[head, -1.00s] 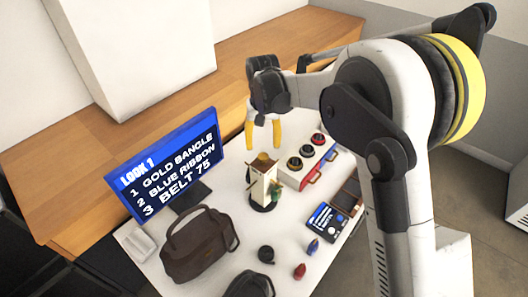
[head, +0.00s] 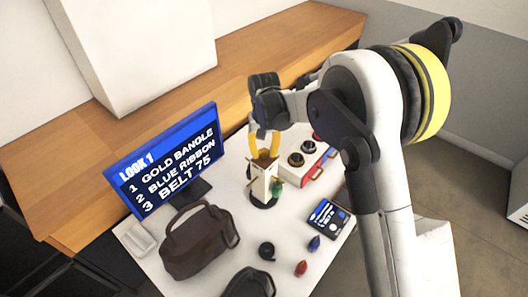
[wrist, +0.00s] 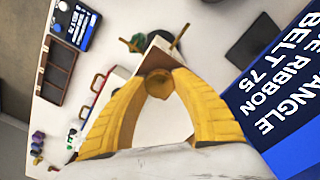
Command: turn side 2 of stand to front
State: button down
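The stand (head: 259,187) is a pale upright block with a brown knob on top and a dark round base, on the white table. Small pegs stick out of it, and something green hangs at its right side. In the wrist view its round brown knob (wrist: 158,84) lies between my fingertips, with its white body beyond. My gripper (head: 264,147) has yellow fingers, spread one on each side of the stand's top; they also show in the wrist view (wrist: 160,78). I see no clear closing; contact with the knob is hard to judge. Side numbers are not readable.
A screen (head: 168,160) listing "LOOK 1" stands left of the stand. A brown bag (head: 198,245) is in front-left. A red-and-white case with dark rings (head: 307,172) is close on the right. A small blue panel (head: 326,215) and small coloured items lie front-right.

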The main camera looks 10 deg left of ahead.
jog(key=shift+n, duration=0.4)
jog(key=n+b, duration=0.1)
jog(key=n, duration=0.2)
jog(key=shift+f+n, duration=0.1)
jog(key=shift+n, duration=0.3)
jog(key=n+b, duration=0.1)
jog(key=n, duration=0.3)
jog(key=n+b, duration=0.1)
jog(key=n, duration=0.8)
jog(key=shift+b, duration=0.35)
jog(key=shift+n, duration=0.3)
jog(key=c, duration=1)
grip_release()
jog(key=shift+o, duration=0.2)
